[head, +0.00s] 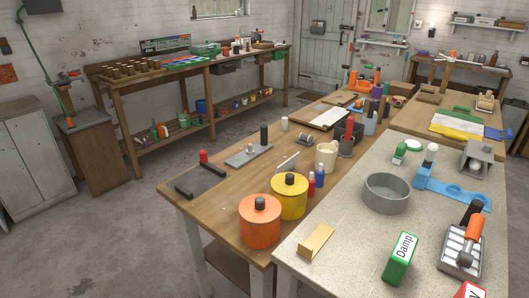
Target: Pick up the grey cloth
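I cannot make out anything that is surely a grey cloth. Neither of my grippers is in view.
Orange (260,222) and yellow (289,197) lidded pots stand on the wooden bench (185,205). On the speckled worktop (345,250) are a grey round bowl (387,193), a green box marked "Damp" (399,259) and a tray with an orange-handled tool (463,250). Open floor (110,230) lies left.

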